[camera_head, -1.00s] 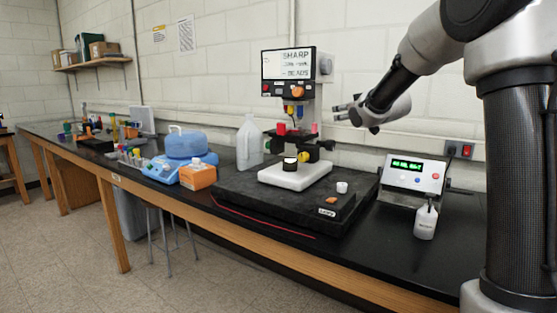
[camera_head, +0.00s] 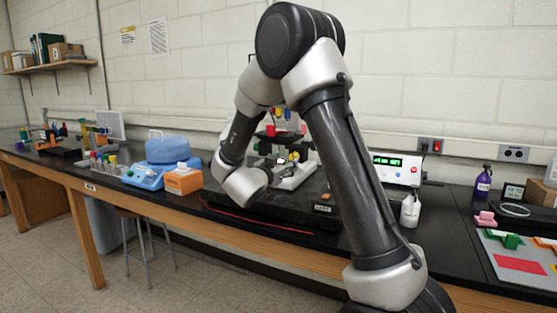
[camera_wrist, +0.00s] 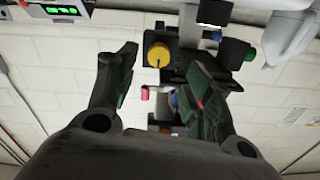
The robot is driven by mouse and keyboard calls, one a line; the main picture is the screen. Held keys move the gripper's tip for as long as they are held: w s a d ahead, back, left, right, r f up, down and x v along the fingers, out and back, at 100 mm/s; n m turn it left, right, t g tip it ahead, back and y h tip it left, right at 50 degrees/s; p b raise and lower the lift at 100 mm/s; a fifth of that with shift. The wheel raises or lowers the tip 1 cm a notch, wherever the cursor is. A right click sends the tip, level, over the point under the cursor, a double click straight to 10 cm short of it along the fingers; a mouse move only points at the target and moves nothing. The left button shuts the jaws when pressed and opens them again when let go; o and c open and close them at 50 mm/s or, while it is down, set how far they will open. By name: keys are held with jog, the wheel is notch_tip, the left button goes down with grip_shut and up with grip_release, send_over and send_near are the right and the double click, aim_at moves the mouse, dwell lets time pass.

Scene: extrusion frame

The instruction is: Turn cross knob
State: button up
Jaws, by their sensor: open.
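The machine stands on a black base (camera_head: 285,212) on the bench, largely hidden behind my arm in the head view. Its coloured knobs show in the wrist view, which appears upside down: a yellow round knob (camera_wrist: 158,55), a small red handle (camera_wrist: 145,93) and a dark green part (camera_wrist: 235,52). I cannot tell which part is the cross knob. My gripper (camera_wrist: 163,62) is open and empty, its two fingers pointing toward the machine, with the yellow knob appearing between the fingertips. I cannot tell the gap. In the head view my gripper is mostly hidden near the machine's front.
An orange box (camera_head: 184,180) and a blue device (camera_head: 160,173) stand left of the machine. A controller with a green display (camera_head: 397,168) and a white bottle (camera_head: 410,208) stand to its right. A purple bottle (camera_head: 483,182) is farther right.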

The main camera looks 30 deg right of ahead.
aim_at(293, 158)
jog(key=x, duration=0.7)
jog(key=shift+w+d, duration=0.15)
jog(key=shift+d, duration=0.15)
jog(key=c, duration=1)
jog(key=shift+n, duration=0.3)
